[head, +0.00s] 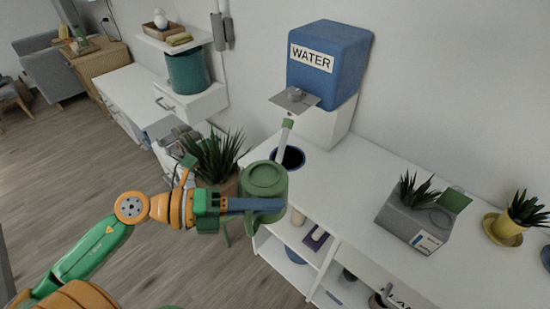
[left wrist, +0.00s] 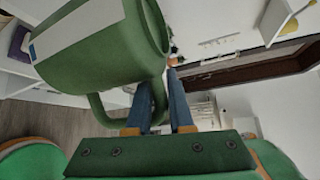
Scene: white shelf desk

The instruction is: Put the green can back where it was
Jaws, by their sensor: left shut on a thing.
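The green can (head: 265,179) is a watering can with a lid and a pale spout that points toward the back, near the water dispenser. My left gripper (head: 256,205) is shut on its handle and holds it in front of the desk's left edge. In the left wrist view the can (left wrist: 95,50) fills the upper left with a pale label on its side, and the gripper fingers (left wrist: 160,98) are at its looped handle. The can's underside is hidden in the head view. My right gripper is not in view.
A blue WATER dispenser (head: 328,75) stands at the back above a grey plate (head: 295,98). A dark blue round container (head: 290,157) is just behind the can. A spiky plant (head: 213,155) is close left. A grey planter (head: 412,222) and yellow pot (head: 506,230) stand right. Desk between is clear.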

